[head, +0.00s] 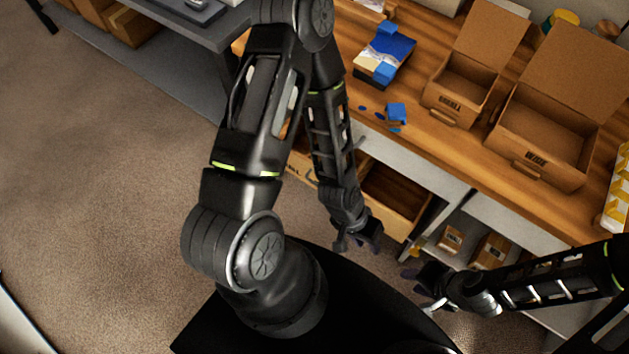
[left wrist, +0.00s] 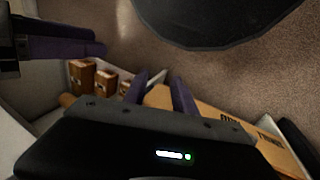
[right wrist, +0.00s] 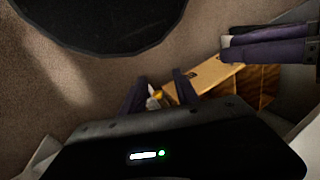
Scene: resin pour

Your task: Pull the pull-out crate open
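The pull-out crate (head: 408,225), a light wooden box, stands out from under the workbench with part of its inside showing. My left arm covers much of it. My left gripper (head: 357,242) is beside the crate's outer end, its fingers apart. In the left wrist view, a lettered crate board (left wrist: 228,122) runs close by those fingers (left wrist: 162,88); I cannot tell if they touch it. The right wrist view shows a crate board (right wrist: 208,82) near my left gripper (right wrist: 268,42). My right gripper (head: 428,284) is open and empty, right of the crate.
The wooden workbench (head: 440,135) carries two open cardboard boxes (head: 465,80) (head: 545,125), a blue-and-white pack (head: 385,55) and a small blue block (head: 397,113). Small brown boxes (head: 490,250) sit on the shelf right of the crate. The carpet (head: 90,200) at left is clear.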

